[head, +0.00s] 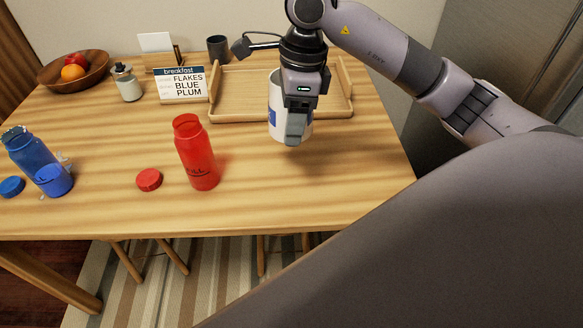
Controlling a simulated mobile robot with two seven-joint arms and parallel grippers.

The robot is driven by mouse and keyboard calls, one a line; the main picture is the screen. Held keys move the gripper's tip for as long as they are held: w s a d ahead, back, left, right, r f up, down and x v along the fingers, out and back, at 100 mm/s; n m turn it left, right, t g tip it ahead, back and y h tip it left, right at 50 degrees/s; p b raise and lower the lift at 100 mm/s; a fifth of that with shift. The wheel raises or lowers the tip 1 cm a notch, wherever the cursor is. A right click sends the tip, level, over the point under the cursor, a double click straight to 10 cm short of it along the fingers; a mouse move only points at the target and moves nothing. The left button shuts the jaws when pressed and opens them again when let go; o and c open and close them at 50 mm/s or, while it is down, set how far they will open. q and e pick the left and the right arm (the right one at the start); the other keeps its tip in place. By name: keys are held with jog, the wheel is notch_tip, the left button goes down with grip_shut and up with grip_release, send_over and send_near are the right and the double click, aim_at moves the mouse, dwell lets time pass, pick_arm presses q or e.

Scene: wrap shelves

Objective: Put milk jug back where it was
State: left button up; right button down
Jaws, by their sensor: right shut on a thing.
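The milk jug (275,121) is white with a blue patch on its side. It is upright at the front edge of the wooden tray, largely hidden behind my right gripper (297,130). My right gripper points down and is shut on the jug. I cannot tell whether the jug's base touches the table or hangs just above it. My left gripper is not in view.
The wooden tray (233,114) lies behind the jug. A red bottle (197,155) and red lid (149,180) stand left of it. A breakfast sign (183,85), dark cup (218,48), small jar (128,86) and fruit bowl (75,82) stand behind. The front right table is clear.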

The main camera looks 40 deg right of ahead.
jog(key=shift+f, duration=6.1)
jog(key=shift+f, duration=0.1)
jog(key=shift+c, duration=1.7)
grip_release()
